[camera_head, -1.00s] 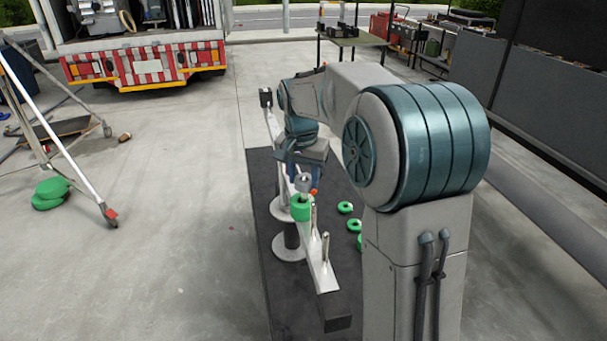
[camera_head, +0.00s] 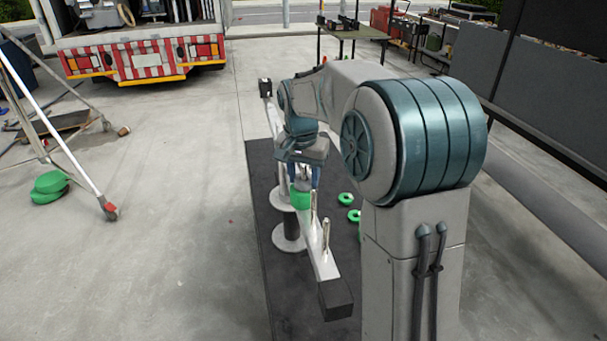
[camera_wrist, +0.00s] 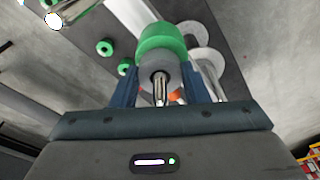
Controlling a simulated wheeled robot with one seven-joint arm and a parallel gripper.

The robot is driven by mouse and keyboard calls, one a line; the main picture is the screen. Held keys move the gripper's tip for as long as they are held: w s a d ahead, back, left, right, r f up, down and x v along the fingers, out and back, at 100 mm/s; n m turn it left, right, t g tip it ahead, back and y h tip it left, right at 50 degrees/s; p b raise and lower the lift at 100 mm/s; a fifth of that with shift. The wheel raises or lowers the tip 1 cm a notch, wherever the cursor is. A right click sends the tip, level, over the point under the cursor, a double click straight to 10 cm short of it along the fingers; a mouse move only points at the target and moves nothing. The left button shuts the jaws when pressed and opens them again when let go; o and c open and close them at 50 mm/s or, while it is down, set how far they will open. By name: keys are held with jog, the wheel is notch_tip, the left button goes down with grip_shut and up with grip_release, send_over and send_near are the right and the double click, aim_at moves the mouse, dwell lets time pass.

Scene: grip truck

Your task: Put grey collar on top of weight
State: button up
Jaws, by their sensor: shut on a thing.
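The grey collar (camera_wrist: 157,72) is between the two blue fingers of my gripper (camera_wrist: 162,88) in the wrist view. A metal pin shows through the middle of the collar. The green weight (camera_wrist: 163,40) lies right against the collar's far side. In the head view the green weight (camera_head: 301,199) sits on the pale balance beam (camera_head: 325,265). The collar (camera_head: 302,185) shows just above it, between the fingers of my gripper (camera_head: 303,178). Whether collar and weight fully touch is hard to tell.
Bare upright pins (camera_head: 326,235) stand on the beam near its dark end block (camera_head: 336,298). Loose green rings (camera_head: 346,199) lie on the dark mat (camera_head: 264,215) to the right. More green discs (camera_head: 49,186) lie by a metal frame at left. The concrete between is clear.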

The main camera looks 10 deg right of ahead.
aim_at(301, 184)
jog(key=o, duration=1.3)
jog(key=shift+c, duration=0.2)
notch_tip(301, 184, up, 14)
jog(key=s, duration=0.1)
jog(key=shift+s+a+f, duration=0.15)
jog(key=shift+s+a, duration=0.1)
jog(key=shift+a, duration=0.2)
jog(key=s+f+n, duration=0.2)
jog(key=s+f, duration=0.3)
jog(key=s, duration=0.3)
jog(key=s+f+n+t, duration=0.1)
jog(key=s+f+n, duration=0.1)
jog(key=s+f, duration=0.3)
jog(key=s+d+f+n, duration=0.1)
jog(key=s+f, duration=0.4)
jog(key=s, duration=0.7)
jog(key=shift+s+f+n+t+y, duration=0.2)
jog(key=shift+n+t+y, duration=0.2)
jog(key=shift+n, duration=0.4)
